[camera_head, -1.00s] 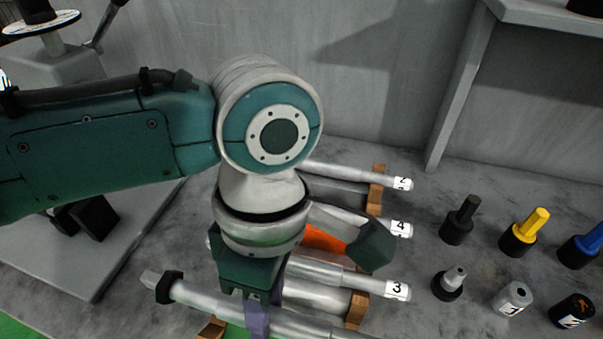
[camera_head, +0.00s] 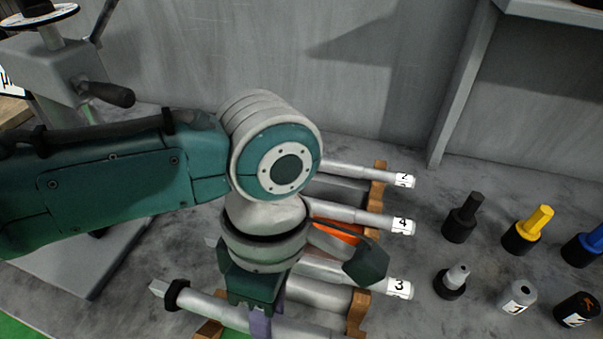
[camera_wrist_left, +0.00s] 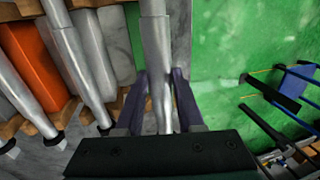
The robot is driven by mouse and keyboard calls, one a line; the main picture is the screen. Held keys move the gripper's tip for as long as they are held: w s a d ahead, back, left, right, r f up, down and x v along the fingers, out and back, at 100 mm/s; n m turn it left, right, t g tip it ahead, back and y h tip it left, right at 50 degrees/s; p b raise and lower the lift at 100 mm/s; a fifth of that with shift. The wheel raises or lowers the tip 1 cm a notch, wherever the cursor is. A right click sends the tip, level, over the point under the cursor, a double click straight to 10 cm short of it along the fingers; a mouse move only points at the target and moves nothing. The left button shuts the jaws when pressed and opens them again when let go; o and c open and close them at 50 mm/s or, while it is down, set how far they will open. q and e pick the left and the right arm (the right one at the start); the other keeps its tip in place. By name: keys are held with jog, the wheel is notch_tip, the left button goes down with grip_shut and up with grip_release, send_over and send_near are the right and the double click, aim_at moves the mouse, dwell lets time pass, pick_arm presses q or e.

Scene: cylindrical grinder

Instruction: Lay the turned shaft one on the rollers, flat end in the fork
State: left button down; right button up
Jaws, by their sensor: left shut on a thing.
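My left gripper (camera_head: 262,322) is shut on a silver stepped shaft (camera_head: 208,305) at the bottom of the head view. A flat end (camera_head: 158,287) and a black collar (camera_head: 177,294) are at the shaft's left. Its right end runs out of the picture, so I see no number on it. In the left wrist view the purple fingers of my left gripper (camera_wrist_left: 160,98) grip the shaft (camera_wrist_left: 155,40) from both sides. My right gripper is not in view. I cannot make out the rollers or the fork.
Shafts labelled 2 (camera_head: 390,178), 4 (camera_head: 375,217) and 3 (camera_head: 370,281) lie in a wooden rack (camera_head: 378,190) beside and behind the held shaft. Several stubby holders, one yellow (camera_head: 533,222), stand at right. A grey machine with a black handle (camera_head: 112,94) is at upper left.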

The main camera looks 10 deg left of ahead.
aim_at(274, 330)
pick_arm(q)
jog(key=shift+f+b, duration=0.65)
jog(key=shift+f, duration=0.45)
jog(key=shift+f+b, duration=0.6)
jog(key=shift+f, duration=0.7)
jog(key=shift+f, duration=0.1)
jog(key=c, duration=0.8)
grip_release()
jog(key=shift+w, duration=0.1)
jog(key=o, duration=0.4)
jog(key=shift+c, duration=0.2)
